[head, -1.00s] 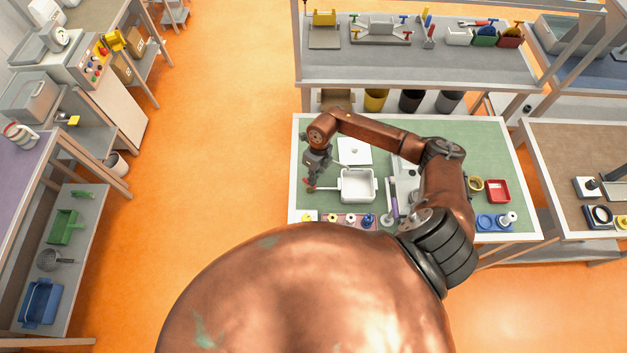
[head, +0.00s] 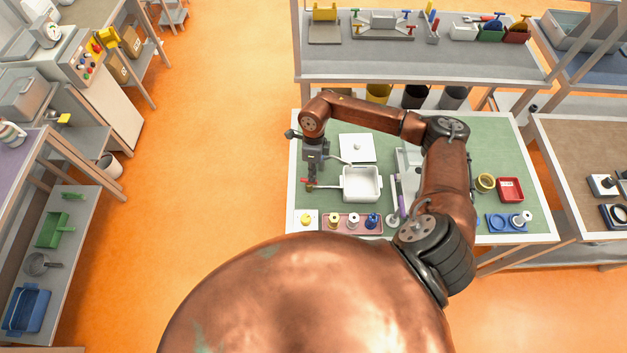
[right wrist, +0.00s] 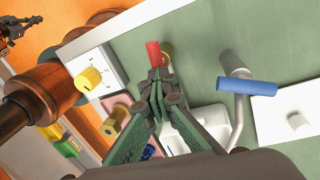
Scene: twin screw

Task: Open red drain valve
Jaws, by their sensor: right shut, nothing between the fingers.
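The red valve handle (head: 306,181) sits at the left end of a short outlet on the left side of a white basin (head: 376,196). In the right wrist view the red handle (right wrist: 153,54) lies just beyond my fingertips, beside a brass-coloured part. My right gripper (head: 312,183) points down at the valve. It is shut and empty, its tips (right wrist: 158,76) close to the handle; I cannot tell whether they touch. A dark gripper, apparently my left one (right wrist: 15,30), shows small at the upper left corner, its jaws unclear.
A grey pipe with a blue lever (right wrist: 245,87) stands close beside the gripper. A white lid-like plate (head: 357,147) lies behind the basin. A pink tray (head: 346,224) with several knobs lies in front. A red box (head: 510,189) stands right. Green tabletop there is partly clear.

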